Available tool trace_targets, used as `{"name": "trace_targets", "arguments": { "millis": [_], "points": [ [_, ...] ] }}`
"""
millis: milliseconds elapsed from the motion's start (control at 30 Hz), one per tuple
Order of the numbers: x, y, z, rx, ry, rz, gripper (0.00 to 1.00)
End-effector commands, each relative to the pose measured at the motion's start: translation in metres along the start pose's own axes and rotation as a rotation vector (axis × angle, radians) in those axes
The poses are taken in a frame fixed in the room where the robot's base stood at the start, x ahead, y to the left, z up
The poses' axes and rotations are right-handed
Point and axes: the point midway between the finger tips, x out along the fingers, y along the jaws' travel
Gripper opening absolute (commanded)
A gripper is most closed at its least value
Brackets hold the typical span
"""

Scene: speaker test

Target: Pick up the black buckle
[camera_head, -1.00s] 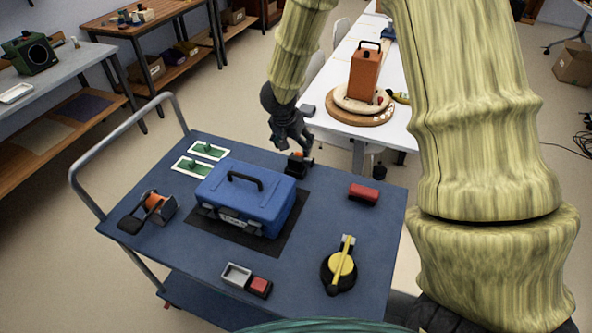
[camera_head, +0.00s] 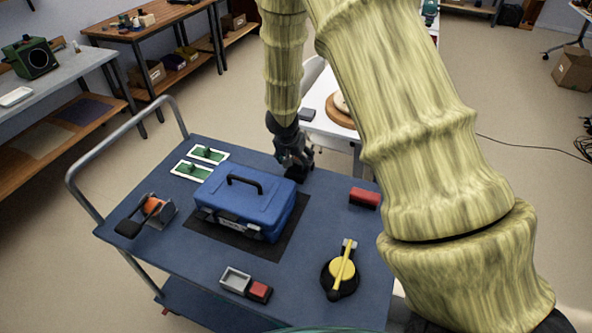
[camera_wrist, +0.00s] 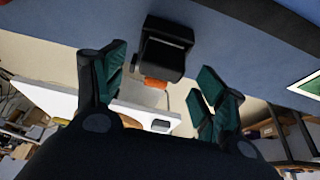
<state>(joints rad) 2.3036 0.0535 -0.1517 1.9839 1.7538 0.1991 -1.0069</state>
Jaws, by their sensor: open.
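The black buckle (camera_wrist: 165,48) appears to be the dark block at the trolley's far edge, with a small orange part beside it in the wrist view. It also shows as a dark shape (camera_head: 297,172) under my gripper (camera_head: 294,158) in the head view, partly hidden. In the wrist view my gripper (camera_wrist: 161,68) is open. Its green-padded fingers stand on either side of the buckle, with gaps showing, and nothing is gripped.
The blue trolley top (camera_head: 210,262) carries a blue toolbox (camera_head: 245,205), a red block (camera_head: 364,197), a black and yellow device (camera_head: 341,270), an orange reel (camera_head: 155,208) and green-and-white frames (camera_head: 192,171). A white table (camera_head: 325,92) stands behind.

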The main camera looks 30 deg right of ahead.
Motion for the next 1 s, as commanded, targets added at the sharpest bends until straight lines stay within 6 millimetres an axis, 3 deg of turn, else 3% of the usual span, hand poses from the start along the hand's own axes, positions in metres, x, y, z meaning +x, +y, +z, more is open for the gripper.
{"name": "trace_targets", "arguments": {
  "millis": [267,600,867,1000],
  "points": [
    [0.025,-0.002,0.002,-0.001,0.000,0.001,0.71],
    [0.028,-0.002,0.001,0.000,0.000,-0.001,0.71],
    [0.028,-0.002,0.001,0.000,0.000,-0.001,0.25],
    [0.028,-0.002,0.001,0.000,0.000,-0.001,0.25]
  ]
}}
